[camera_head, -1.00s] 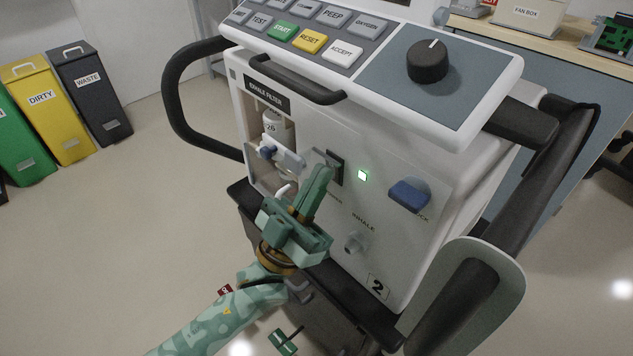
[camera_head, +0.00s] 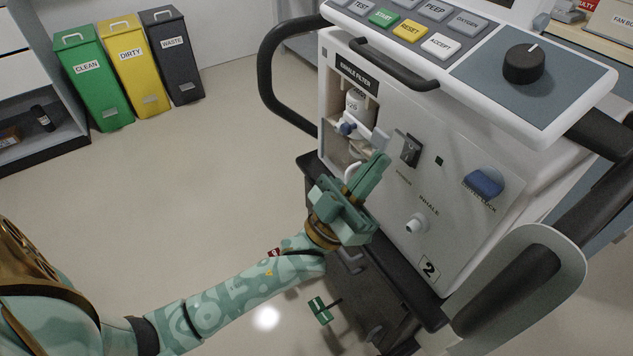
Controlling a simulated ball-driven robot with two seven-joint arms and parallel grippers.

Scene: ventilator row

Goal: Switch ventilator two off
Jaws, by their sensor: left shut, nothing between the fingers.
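Ventilator two (camera_head: 463,160) is a white machine with a "2" label low on its front. Its black power rocker switch (camera_head: 410,149) sits on the front panel, in plain view. The small square indicator (camera_head: 439,161) to the right of the switch is dark. My left gripper (camera_head: 378,162) is shut and empty, its fingertips just left of and below the switch, apart from it in the picture. My right gripper is not in view.
A blue latch knob (camera_head: 484,182), an inhale port (camera_head: 416,223) and an exhale filter bay (camera_head: 356,104) are on the same front. A black side handle (camera_head: 270,80) sticks out left. Green (camera_head: 105,85), yellow (camera_head: 136,70) and dark (camera_head: 172,60) bins stand at the back left. Floor left is clear.

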